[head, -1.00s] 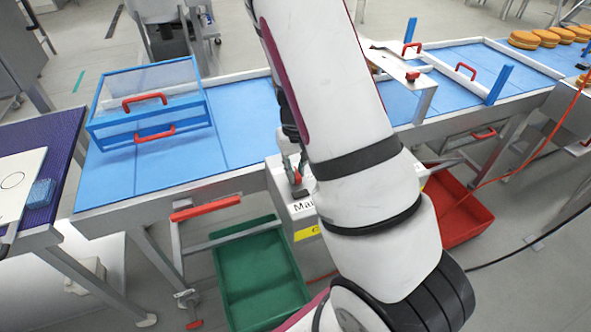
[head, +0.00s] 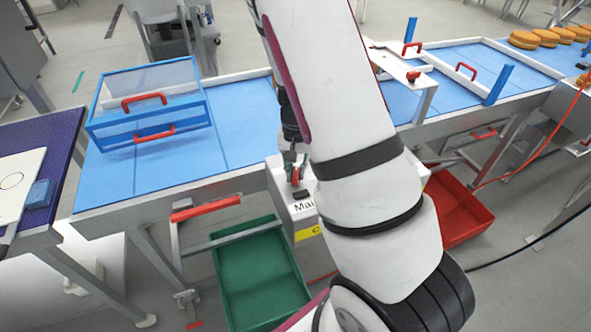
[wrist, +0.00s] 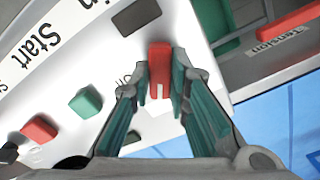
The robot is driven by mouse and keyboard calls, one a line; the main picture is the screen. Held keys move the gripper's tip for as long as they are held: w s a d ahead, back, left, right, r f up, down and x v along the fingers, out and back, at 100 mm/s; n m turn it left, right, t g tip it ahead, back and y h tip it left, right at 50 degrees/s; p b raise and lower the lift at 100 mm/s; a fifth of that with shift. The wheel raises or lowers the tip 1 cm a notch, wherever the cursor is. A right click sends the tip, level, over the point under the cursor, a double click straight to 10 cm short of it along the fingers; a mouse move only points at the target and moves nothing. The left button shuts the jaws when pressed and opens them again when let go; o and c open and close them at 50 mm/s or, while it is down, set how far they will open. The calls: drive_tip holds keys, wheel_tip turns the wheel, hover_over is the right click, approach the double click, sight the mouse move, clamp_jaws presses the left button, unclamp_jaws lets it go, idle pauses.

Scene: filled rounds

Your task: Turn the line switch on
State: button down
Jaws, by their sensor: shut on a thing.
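The line switch is a red lever (wrist: 159,62) on a white-topped control box (wrist: 195,25), in the upper middle of the wrist view. My gripper (wrist: 158,88) has its two green-padded fingers on either side of the lever, shut on it. In the head view my gripper (head: 295,172) is at the box (head: 285,205), just left of my arm, with a little red between the fingers. The box's front label reads "Mai", the rest hidden by my arm. Lettering beside the lever is mostly covered by a finger.
A green button (wrist: 85,102) and a red button (wrist: 39,129) sit left of the lever, near a "Start" label. A blue conveyor (head: 240,125) with a clear guard (head: 150,95) runs behind. Green (head: 260,270) and red (head: 455,210) crates stand below.

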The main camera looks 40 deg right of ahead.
sight(296, 173)
drive_tip(key=m, duration=0.6)
drive_tip(key=shift+m, duration=0.3)
drive_tip(key=m, duration=0.5)
drive_tip(key=shift+m, duration=0.3)
drive_tip(key=c, duration=1.5)
unclamp_jaws()
wheel_tip(296, 173, up, 12)
drive_tip(key=shift+f, duration=0.1)
